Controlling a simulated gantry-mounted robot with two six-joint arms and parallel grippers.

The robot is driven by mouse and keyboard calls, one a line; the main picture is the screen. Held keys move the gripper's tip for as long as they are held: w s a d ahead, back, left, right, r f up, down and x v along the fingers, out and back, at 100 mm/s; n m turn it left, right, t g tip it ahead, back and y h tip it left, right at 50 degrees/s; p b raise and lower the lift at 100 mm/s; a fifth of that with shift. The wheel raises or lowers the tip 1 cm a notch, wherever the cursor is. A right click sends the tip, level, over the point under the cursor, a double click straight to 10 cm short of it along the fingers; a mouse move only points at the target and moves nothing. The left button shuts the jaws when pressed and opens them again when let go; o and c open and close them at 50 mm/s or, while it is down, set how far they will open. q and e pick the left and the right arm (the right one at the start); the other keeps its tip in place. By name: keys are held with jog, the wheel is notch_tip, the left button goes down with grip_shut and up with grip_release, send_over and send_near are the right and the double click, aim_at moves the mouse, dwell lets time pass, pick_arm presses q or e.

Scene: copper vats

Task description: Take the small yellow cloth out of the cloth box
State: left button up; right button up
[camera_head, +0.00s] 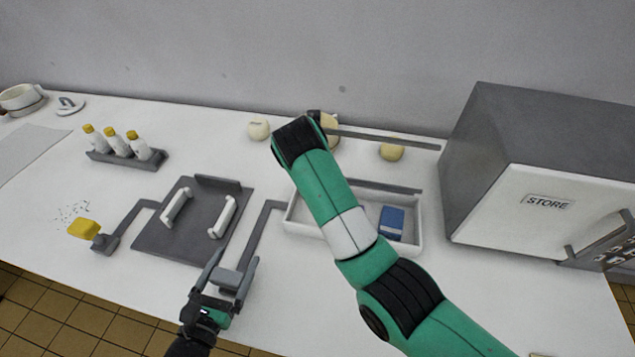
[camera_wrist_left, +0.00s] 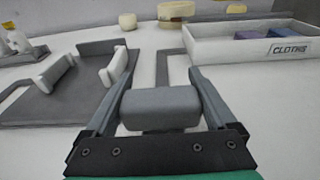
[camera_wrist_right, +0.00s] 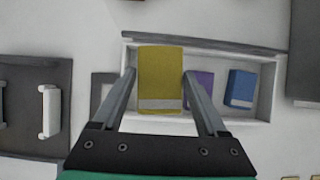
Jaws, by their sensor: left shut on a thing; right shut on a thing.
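The yellow cloth (camera_wrist_right: 160,75), with a pale band, lies between the fingers of my right gripper (camera_wrist_right: 159,88) in the right wrist view. My right gripper is shut on it, over the left part of the cloth box (camera_wrist_right: 262,97); how high it is held I cannot tell. In the head view my right arm hides this cloth and gripper, and part of the cloth box (camera_head: 407,250). The left wrist view shows the box's CLOTHS label (camera_wrist_left: 289,49). My left gripper (camera_head: 233,265) is shut on a grey block (camera_wrist_left: 160,107) at the end of a bent grey bar.
A purple cloth (camera_wrist_right: 200,90) and a blue cloth (camera_wrist_right: 240,88) lie in the box. Left are a dark plate (camera_head: 165,240) with two white handles, a yellow block (camera_head: 83,229) and a rack of bottles (camera_head: 125,160). A STORE cabinet (camera_head: 525,205) stands right.

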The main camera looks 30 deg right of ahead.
jog(key=shift+r, duration=3.25)
pick_arm(q)
jog(key=shift+r, duration=0.1)
pick_arm(e)
jog(key=shift+r, duration=0.2)
pick_arm(q)
jog(key=shift+r+p, duration=0.6)
jog(key=shift+p, duration=0.2)
pick_arm(e)
jog(key=shift+r, duration=0.6)
pick_arm(q)
jog(key=shift+r+p, duration=0.4)
jog(key=shift+r, duration=0.15)
pick_arm(e)
jog(key=shift+r, duration=0.4)
pick_arm(q)
jog(key=o, duration=1.1)
jog(key=shift+c, duration=0.2)
jog(key=shift+f, duration=0.1)
